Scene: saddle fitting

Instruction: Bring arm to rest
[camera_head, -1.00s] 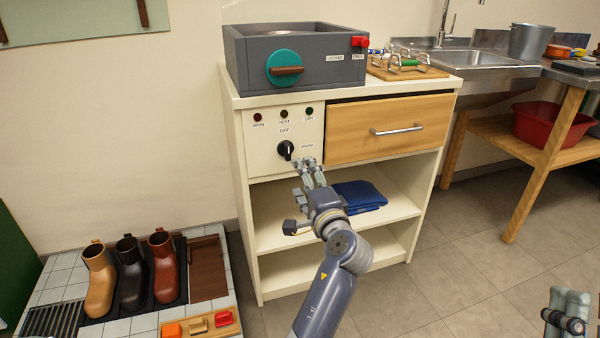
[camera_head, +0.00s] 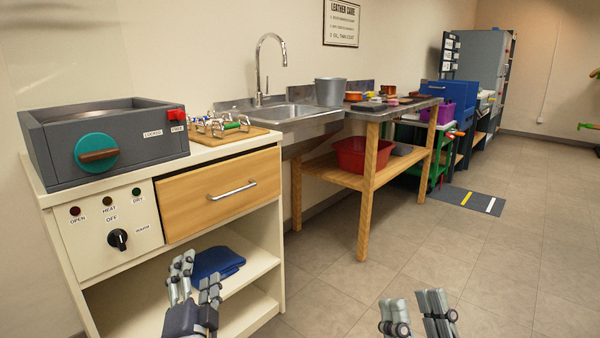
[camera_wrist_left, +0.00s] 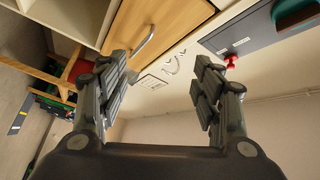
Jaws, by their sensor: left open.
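My left gripper (camera_head: 197,271) is in front of the white cabinet's open shelf, below the drawer, with its fingers apart and nothing between them. In the left wrist view the left gripper (camera_wrist_left: 160,65) is also open and empty. My right gripper (camera_head: 415,300) is at the bottom edge over the floor, fingers apart and empty. The black knob (camera_head: 117,239) on the cabinet's control panel is clear of both grippers.
The white cabinet (camera_head: 272,215) has a closed wooden drawer (camera_head: 215,195) and a blue cloth (camera_head: 214,263) on its shelf. A grey box (camera_head: 120,110) with a teal dial stands on top. A sink bench (camera_head: 350,180) holds a red basin (camera_head: 362,155).

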